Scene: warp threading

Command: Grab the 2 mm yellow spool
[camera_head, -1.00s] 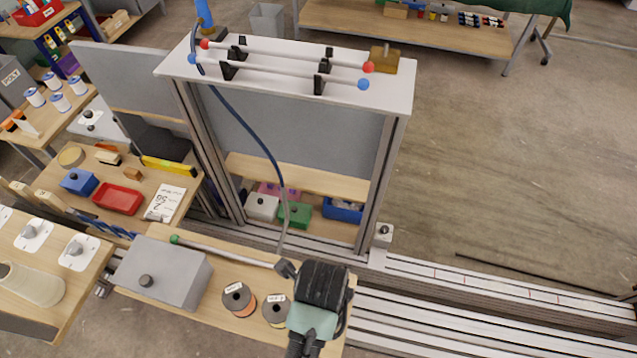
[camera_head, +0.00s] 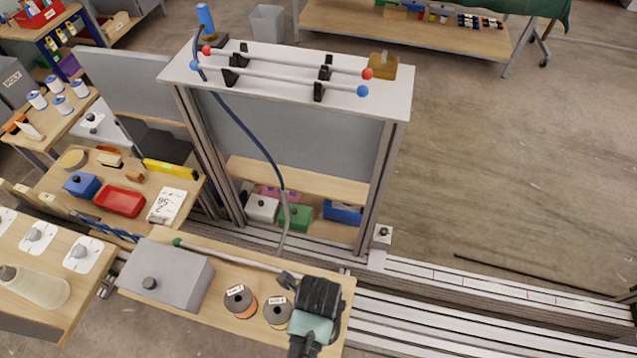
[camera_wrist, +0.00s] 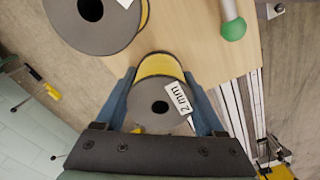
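The 2 mm yellow spool (camera_wrist: 157,95), with dark grey flanges and a white "2 mm" tag, lies between the two blue fingers of my gripper (camera_wrist: 160,92) in the wrist view. The fingers straddle it closely, one on each side. I cannot tell whether they press on it. In the head view my gripper (camera_head: 316,305) is low over the right end of the front table and hides what lies under it.
A larger yellow-wound spool (camera_wrist: 95,25) is close by at upper left in the wrist view. In the head view a yellow spool (camera_head: 277,313) and an orange one (camera_head: 241,301) lie left of my gripper. A rod (camera_head: 230,255) and a grey box (camera_head: 165,277) share the table.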

